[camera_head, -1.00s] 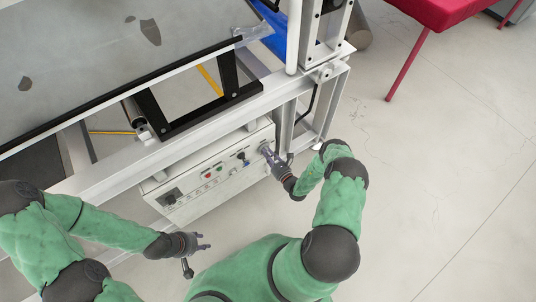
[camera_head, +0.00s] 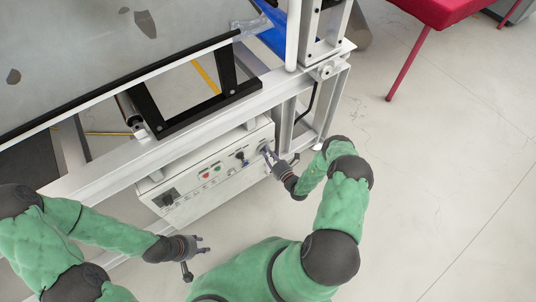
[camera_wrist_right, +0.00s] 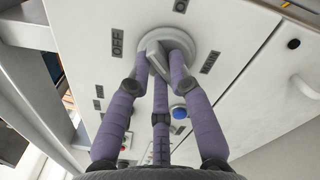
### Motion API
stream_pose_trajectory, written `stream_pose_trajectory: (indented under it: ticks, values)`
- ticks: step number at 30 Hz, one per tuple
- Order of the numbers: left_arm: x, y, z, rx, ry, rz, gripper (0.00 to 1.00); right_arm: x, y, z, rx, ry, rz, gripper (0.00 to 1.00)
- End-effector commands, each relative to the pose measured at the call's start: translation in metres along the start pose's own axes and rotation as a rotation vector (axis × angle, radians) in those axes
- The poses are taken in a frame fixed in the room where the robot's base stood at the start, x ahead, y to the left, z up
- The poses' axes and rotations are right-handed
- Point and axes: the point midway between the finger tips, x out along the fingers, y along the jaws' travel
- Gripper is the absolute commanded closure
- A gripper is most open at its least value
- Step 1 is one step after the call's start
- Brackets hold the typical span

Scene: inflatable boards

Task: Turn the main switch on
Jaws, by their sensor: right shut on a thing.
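The main switch (camera_wrist_right: 158,52) is a grey rotary knob on a round base, between OFF and ON labels, with MAIN at its right. It sits at the right end of the white control box (camera_head: 222,181). My right gripper (camera_wrist_right: 163,66) is shut on its handle, with purple fingers on both sides and one below; they hide part of the handle. The handle looks slanted, its upper end nearer OFF. In the head view the right gripper (camera_head: 267,153) covers most of the switch. My left gripper (camera_head: 202,245) is open and empty, in front of the box's left part.
A blue button (camera_wrist_right: 180,112) lies below the switch. Red and green buttons (camera_head: 210,172) and a black knob (camera_head: 240,157) sit further left on the panel. The white machine frame (camera_head: 190,123) stands above the box. The floor at right is clear up to a red seat (camera_head: 440,10).

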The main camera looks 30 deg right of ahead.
Motion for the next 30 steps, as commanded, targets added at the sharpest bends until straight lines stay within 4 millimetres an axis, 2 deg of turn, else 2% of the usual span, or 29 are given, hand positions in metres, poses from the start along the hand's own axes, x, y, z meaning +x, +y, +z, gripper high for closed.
stream_pose_trajectory:
  ticks: [18, 30]
  values:
    - [0.0017, -0.0006, -0.0001, 0.000, 0.000, 0.000, 0.60, 0.0000, -0.0042, 0.0017, 0.558, 0.000, -0.001, 1.00]
    - [0.0017, -0.0006, -0.0001, 0.000, 0.000, 0.000, 0.60, 0.0000, -0.0057, 0.0018, 0.766, 0.000, -0.001, 1.00]
